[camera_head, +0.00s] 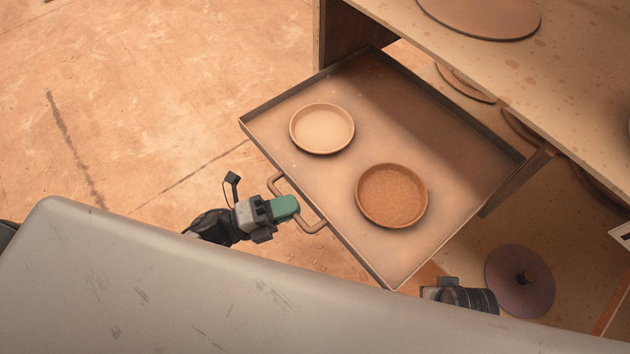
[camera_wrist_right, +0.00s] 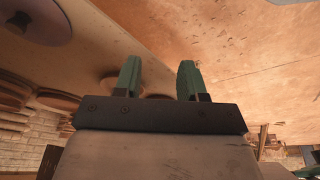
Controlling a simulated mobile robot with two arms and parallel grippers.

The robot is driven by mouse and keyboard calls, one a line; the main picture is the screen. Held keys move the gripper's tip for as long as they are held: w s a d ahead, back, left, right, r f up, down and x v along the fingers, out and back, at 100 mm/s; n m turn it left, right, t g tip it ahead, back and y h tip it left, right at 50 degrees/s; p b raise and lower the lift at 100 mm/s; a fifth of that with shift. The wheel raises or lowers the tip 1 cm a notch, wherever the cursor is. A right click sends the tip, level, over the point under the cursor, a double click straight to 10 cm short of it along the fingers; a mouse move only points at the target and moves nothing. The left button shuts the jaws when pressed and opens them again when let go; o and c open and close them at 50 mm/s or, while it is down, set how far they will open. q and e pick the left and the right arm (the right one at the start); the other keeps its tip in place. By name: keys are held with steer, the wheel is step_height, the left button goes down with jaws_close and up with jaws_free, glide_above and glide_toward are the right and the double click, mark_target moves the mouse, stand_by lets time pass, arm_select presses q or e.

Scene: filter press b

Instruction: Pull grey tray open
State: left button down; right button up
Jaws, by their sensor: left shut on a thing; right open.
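The grey tray (camera_head: 300,175) is drawn out from under the wooden table, and much of its floor shows in the head view. It carries a pale round dish (camera_head: 322,128) and a browner round dish (camera_head: 391,195). A bent handle (camera_head: 312,226) sticks out from its front edge. My left gripper (camera_head: 287,207) is shut on the handle with its green fingers. My right gripper shows in the right wrist view (camera_wrist_right: 160,80) with its green fingers apart and nothing between them. In the head view, only part of my right arm shows, below the tray's near corner.
The wooden table (camera_head: 480,60) stands above the tray's back side, with a round brown board (camera_head: 482,15) on top. Round boards lie on a shelf below. A purplish disc with a knob (camera_head: 519,281) lies at lower right. The floor at left is clear.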

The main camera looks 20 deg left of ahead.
arm_select(q)
steer(key=shift+s+a, duration=0.55)
steer(key=shift+s, duration=0.25)
steer(key=shift+s+a, duration=0.6)
steer(key=shift+s, duration=0.2)
steer(key=shift+s+a, duration=0.55)
steer(key=shift+s, duration=0.25)
arm_select(e)
steer(key=shift+f, duration=1.4)
arm_select(q)
steer(key=c, duration=1.1)
jaws_free()
steer(key=shift+c, duration=0.2)
steer(key=v, duration=1.1)
arm_select(e)
steer(key=shift+s+r, duration=0.15)
steer(key=shift+r, duration=0.35)
arm_select(q)
steer(key=shift+w+d, duration=0.1)
